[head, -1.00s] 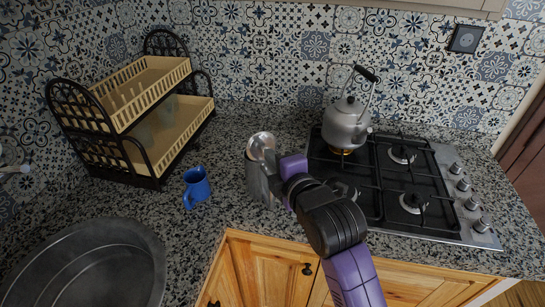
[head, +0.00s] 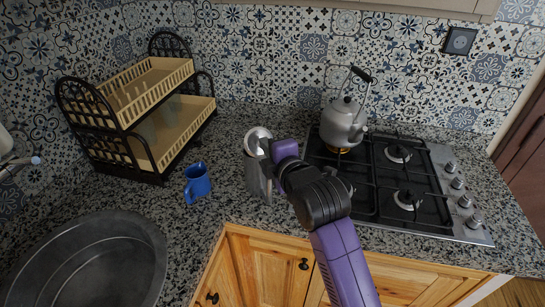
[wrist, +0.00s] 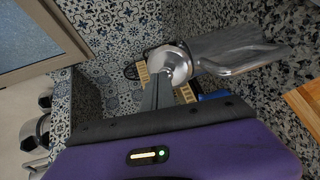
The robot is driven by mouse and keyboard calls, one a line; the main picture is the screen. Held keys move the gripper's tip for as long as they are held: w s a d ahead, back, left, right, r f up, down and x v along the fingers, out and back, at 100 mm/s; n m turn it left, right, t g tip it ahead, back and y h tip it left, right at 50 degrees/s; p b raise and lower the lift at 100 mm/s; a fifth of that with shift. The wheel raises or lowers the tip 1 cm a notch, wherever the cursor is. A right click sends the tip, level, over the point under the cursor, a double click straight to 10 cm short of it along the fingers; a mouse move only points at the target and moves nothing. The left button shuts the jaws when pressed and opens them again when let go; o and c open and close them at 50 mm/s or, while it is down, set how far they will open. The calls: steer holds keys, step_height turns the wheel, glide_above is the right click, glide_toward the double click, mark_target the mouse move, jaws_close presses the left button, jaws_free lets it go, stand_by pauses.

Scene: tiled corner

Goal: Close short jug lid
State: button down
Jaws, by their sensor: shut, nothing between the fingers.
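The short jug (head: 252,178) is a shiny metal vessel standing on the counter left of the stove. Its round metal lid (head: 257,138) shows at the top, tilted; how far it stands open I cannot tell. My gripper (head: 268,152) is at the jug's upper right, beside the lid, and partly covers the jug. In the wrist view the lid (wrist: 178,63) is right at the tips of my shut, empty fingers (wrist: 158,88); whether they touch is unclear. The jug's body (wrist: 222,44) and handle (wrist: 245,61) extend to the right there.
A two-tier dish rack (head: 150,165) is at the back left, a round sink basin (head: 95,225) at the front left. A kettle (head: 342,124) sits on the gas stove (head: 425,170) to the right.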

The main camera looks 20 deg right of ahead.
mark_target(258, 135)
steer(key=shift+w+r, duration=0.25)
steer(key=shift+w, duration=0.4)
steer(key=shift+w+r, duration=0.25)
steer(key=shift+w, duration=0.4)
steer(key=shift+r+x, duration=0.15)
steer(key=shift+x, duration=0.75)
steer(key=shift+r+x, duration=0.1)
steer(key=shift+x, duration=0.8)
